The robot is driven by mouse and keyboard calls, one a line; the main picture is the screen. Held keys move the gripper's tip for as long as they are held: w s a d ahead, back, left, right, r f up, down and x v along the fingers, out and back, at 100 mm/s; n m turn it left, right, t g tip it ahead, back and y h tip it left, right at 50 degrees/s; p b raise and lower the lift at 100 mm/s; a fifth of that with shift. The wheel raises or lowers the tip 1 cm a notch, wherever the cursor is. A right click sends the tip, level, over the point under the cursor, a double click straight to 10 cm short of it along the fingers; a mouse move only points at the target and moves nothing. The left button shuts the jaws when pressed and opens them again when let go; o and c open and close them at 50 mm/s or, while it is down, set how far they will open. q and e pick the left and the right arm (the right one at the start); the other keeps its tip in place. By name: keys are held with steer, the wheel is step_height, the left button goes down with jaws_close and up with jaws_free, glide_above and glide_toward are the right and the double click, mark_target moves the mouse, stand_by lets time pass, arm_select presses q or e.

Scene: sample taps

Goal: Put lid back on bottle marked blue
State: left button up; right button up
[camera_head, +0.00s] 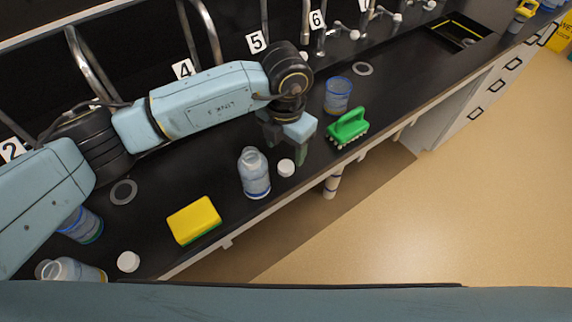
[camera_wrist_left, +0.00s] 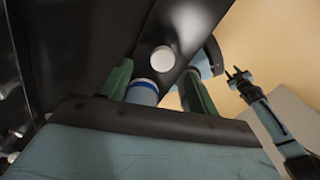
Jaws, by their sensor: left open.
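A white bottle with a bluish label (camera_head: 254,174) stands upright and uncapped on the black counter in the head view. A round white lid (camera_head: 286,168) lies just right of it. My left gripper (camera_head: 288,140) is above and behind the lid, with its fingers partly hidden. In the left wrist view its green fingers (camera_wrist_left: 158,88) are apart and empty. A bottle with a blue band (camera_wrist_left: 143,90) shows beyond and between them, and a white lid (camera_wrist_left: 162,58) lies beyond it. My right gripper (camera_wrist_left: 237,75) shows small at the right.
A second bottle (camera_head: 78,270) and white lid (camera_head: 128,261) are at the lower left. A yellow sponge (camera_head: 194,220) lies left of the bluish-labelled bottle. A green brush (camera_head: 347,127) and blue beaker (camera_head: 338,95) are to the right. Taps line the back; the counter's front edge is close.

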mark_target(287, 165)
arm_select(q)
steer(key=shift+s+d+f+p, duration=0.1)
steer(key=shift+f+p, duration=0.05)
steer(key=shift+f, duration=1.2)
steer(key=shift+s+d+f+p, duration=0.1)
steer(key=shift+f+p, duration=0.05)
steer(key=shift+f, duration=1.15)
steer(key=c, duration=1.1)
